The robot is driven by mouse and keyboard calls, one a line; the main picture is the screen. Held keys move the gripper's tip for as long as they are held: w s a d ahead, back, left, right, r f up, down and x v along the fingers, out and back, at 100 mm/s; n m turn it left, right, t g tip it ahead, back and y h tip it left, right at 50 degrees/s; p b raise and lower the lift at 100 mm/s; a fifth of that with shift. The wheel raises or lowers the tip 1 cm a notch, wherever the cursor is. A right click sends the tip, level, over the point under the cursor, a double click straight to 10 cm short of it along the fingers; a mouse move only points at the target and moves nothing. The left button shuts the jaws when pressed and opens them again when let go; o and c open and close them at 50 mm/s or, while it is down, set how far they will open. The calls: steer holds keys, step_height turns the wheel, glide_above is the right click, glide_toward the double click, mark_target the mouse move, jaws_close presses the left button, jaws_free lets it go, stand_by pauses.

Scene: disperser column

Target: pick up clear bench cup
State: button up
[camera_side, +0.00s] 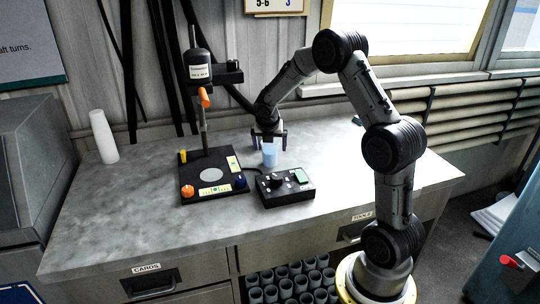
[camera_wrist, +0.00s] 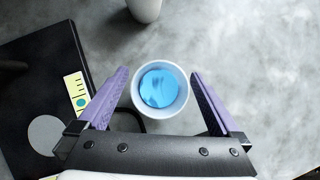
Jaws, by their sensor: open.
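The bench cup (camera_side: 269,155) stands upright on the worktop, pale and bluish, just right of the disperser's base. The wrist view looks down into the cup (camera_wrist: 138,84), which has a pale rim and bright blue contents. My gripper (camera_side: 269,138) points down over the cup, with one finger on each side of it. In the wrist view my gripper (camera_wrist: 159,76) is open and empty, with a gap between each purple finger and the cup's rim. Whether the fingertips reach below the rim is hard to tell.
The disperser's black base (camera_side: 190,160) and its column stand to the left. A black control box (camera_side: 285,187) sits close in front of the cup. A tall white cup stack (camera_side: 103,135) is far left. A white object (camera_wrist: 145,8) shows beyond the cup. Worktop to the right is clear.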

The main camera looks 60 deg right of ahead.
steer(key=shift+x, duration=1.05)
steer(key=c, duration=1.4)
steer(key=shift+r, duration=0.1)
steer(key=shift+c, duration=0.2)
